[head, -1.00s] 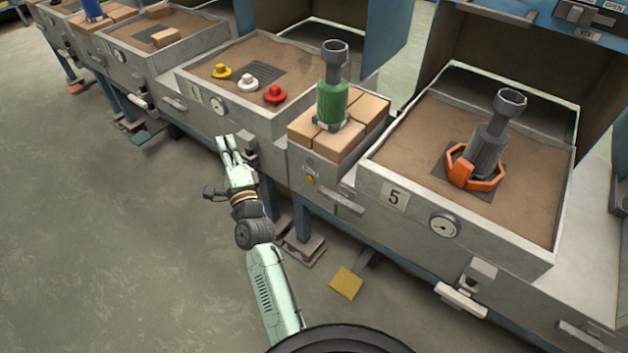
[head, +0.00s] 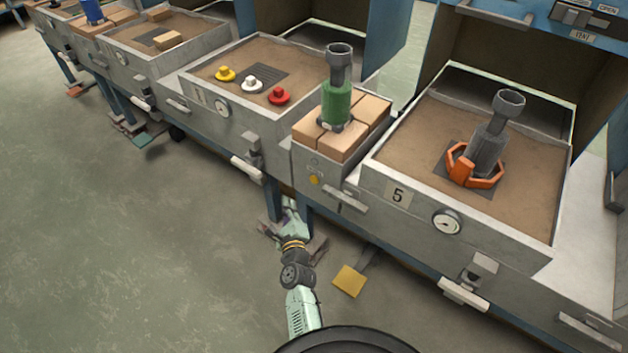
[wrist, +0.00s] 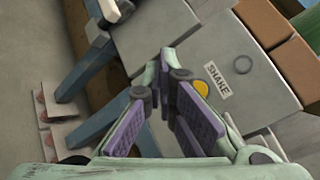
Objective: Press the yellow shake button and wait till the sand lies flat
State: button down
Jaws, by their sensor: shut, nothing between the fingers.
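The yellow shake button (head: 314,179) is on the grey front panel below the brick-topped block, left of sand bed 5. In the wrist view the button (wrist: 201,88) is partly covered by a finger, beside a SHAKE label (wrist: 218,80). My gripper (head: 290,203) is shut and empty, below and left of the button in the head view. Its purple-padded fingers (wrist: 167,62) meet in the wrist view; I cannot tell whether they touch the panel. The brown sand (head: 420,140) in bed 5 surrounds a grey tool (head: 488,145) in an orange clamp (head: 470,175).
A green cylinder (head: 337,103) stands on the bricks (head: 345,143). The left sand bed (head: 215,92) holds yellow, white and red knobs. A handle (head: 345,201) juts out near the button. A yellow pedal (head: 348,281) is low in front. Floor at left is clear.

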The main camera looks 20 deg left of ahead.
aim_at(314, 179)
jog(key=w+d+b, duration=0.3)
jog(key=w+b, duration=0.2)
jog(key=w, duration=0.3)
jog(key=shift+w, duration=0.15)
dwell(1.5)
jog(key=shift+w+d+b, duration=0.1)
jog(key=shift+w+b, duration=0.2)
jog(key=shift+w, duration=0.1)
jog(key=shift+w+d, duration=0.2)
jog(key=shift+w, duration=0.25)
dwell(0.4)
jog(key=shift+s, duration=0.1)
jog(key=shift+s+a+p, duration=0.3)
jog(key=shift+s, duration=0.45)
